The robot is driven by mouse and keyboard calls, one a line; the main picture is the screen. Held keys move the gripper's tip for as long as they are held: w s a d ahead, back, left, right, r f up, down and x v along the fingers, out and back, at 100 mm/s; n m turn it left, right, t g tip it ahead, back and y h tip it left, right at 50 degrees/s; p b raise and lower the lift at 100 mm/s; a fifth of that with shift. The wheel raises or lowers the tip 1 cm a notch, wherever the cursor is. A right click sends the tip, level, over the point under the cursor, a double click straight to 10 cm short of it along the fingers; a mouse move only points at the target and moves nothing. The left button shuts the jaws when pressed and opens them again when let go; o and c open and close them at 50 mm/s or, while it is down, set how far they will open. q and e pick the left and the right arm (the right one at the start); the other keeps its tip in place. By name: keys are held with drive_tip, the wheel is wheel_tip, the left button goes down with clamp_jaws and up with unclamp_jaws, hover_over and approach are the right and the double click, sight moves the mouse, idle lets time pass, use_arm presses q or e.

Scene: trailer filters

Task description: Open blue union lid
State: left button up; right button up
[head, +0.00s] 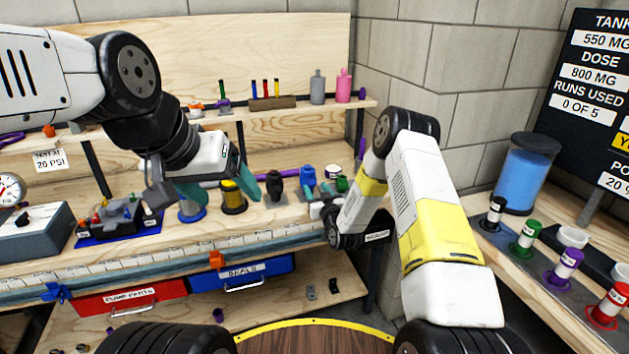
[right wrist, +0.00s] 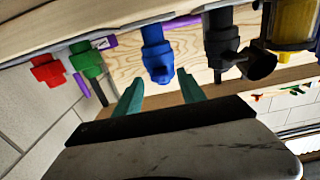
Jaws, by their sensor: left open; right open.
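The blue union (head: 308,176) stands on the workbench between a black fitting (head: 274,184) and a green fitting (head: 342,183). In the right wrist view the blue union (right wrist: 157,55) appears upside down, beyond and roughly between the open fingers, apart from them. My right gripper (head: 318,196) is open and empty, close in front of the union; its teal fingers show in the wrist view (right wrist: 160,95). Whether the lid is loose cannot be told. My left gripper (head: 220,187) is open above the bench, its fingers near the yellow-bodied filter (head: 233,198).
A blue-based clear filter (head: 191,208) stands left of the yellow-bodied one. A purple tube (head: 255,172) runs behind the fittings. A red fitting (right wrist: 46,71) shows beside the green one in the wrist view. An upper shelf (head: 290,109) overhangs the bench.

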sight(309, 178)
drive_tip(key=shift+x, duration=1.3)
clamp_jaws()
idle(0.5)
